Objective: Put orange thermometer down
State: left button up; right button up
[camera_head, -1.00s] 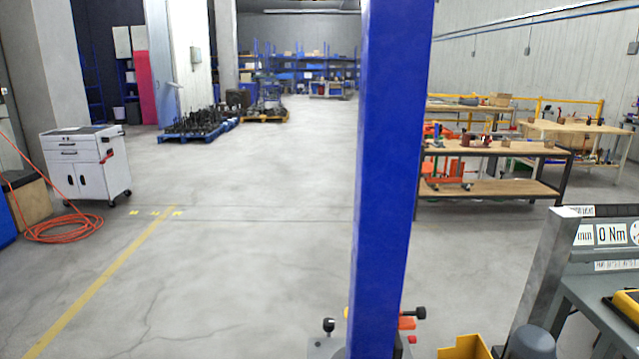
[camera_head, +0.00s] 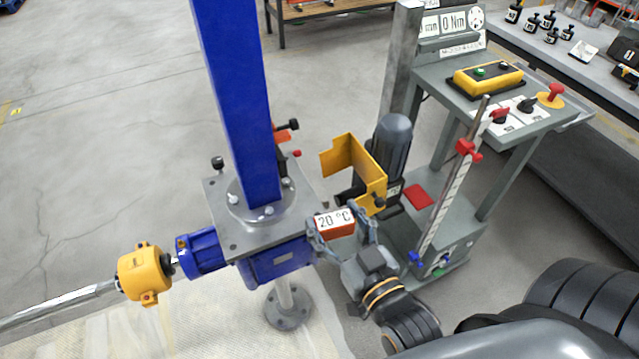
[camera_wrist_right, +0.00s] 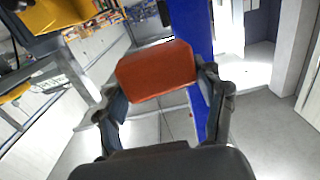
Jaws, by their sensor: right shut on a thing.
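The orange thermometer (camera_head: 335,222) shows "20 °C" on its white display in the head view. My right gripper (camera_head: 341,232) is shut on it, with a finger on either side. The thermometer is beside the right side of the blue screw jack housing (camera_head: 276,262); I cannot tell whether they touch. In the right wrist view the thermometer's orange body (camera_wrist_right: 156,71) sits between the fingertips, with the blue column (camera_wrist_right: 190,40) behind it. My left gripper is not in view.
A grey test stand (camera_head: 470,200) with a control box (camera_head: 488,77) is further right. A yellow coupling (camera_head: 145,273) and shaft lie left of the jack.

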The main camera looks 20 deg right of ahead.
jog(key=w+a+r+n+g+y, duration=0.2)
jog(key=w+a+n+g+y, duration=0.1)
jog(key=a+y, duration=0.4)
jog(key=w+a+r+n+g+y, duration=0.2)
jog(key=w+a+n+g+y, duration=0.2)
jog(key=a+n+y, duration=0.3)
jog(key=shift+a+r+n+g, duration=0.25)
jog(key=shift+a+n+g, duration=0.15)
jog(key=shift+n+g, duration=0.15)
jog(key=shift+w+a+r+n+g+y, duration=0.2)
jog(key=shift+a+n+g+y, duration=0.25)
jog(key=shift+a, duration=0.25)
jog(key=shift+w+a+g, duration=0.15)
jog(key=shift+w+g, duration=0.05)
jog(key=shift+g, duration=0.1)
